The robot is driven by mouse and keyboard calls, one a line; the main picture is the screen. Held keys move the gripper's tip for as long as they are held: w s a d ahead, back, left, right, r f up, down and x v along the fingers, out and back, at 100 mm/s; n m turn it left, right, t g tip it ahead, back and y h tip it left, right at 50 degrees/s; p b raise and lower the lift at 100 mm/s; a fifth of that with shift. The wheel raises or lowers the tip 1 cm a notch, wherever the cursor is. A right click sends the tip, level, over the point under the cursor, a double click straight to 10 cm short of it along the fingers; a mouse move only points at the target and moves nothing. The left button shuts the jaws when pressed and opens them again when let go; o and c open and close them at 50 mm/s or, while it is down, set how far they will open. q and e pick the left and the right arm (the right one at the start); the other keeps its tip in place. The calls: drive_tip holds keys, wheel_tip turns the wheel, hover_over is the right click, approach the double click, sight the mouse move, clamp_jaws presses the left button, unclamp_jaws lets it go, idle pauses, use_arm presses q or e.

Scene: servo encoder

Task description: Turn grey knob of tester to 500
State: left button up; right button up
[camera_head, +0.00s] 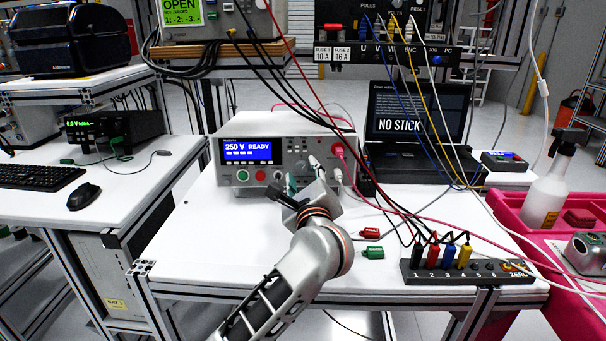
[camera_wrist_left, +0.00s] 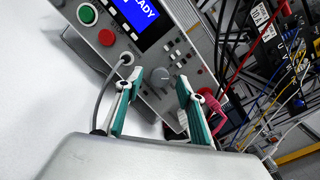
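The tester (camera_head: 225,172) is a white box on the middle table, its blue screen reading "250 V READY". It also shows in the left wrist view (camera_wrist_left: 75,40). Its grey knob (camera_wrist_left: 160,75) shows in the left wrist view between and just beyond my left fingertips. My left gripper (camera_head: 303,178) is in front of the tester's face, and its teal-padded fingers are spread apart in the left wrist view (camera_wrist_left: 157,88). I see no contact with the knob. In the head view the gripper crowds the knob area, so its pointer setting cannot be read. My right gripper is not in view.
A laptop (camera_head: 415,115), loose red (camera_head: 370,233) and green (camera_head: 373,253) connectors and a plug strip (camera_head: 470,278) are to the right. Cables hang across the table.

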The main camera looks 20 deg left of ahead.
use_arm(q)
drive_tip(key=shift+w+a, duration=0.2)
drive_tip(key=shift+w, duration=0.15)
clamp_jaws()
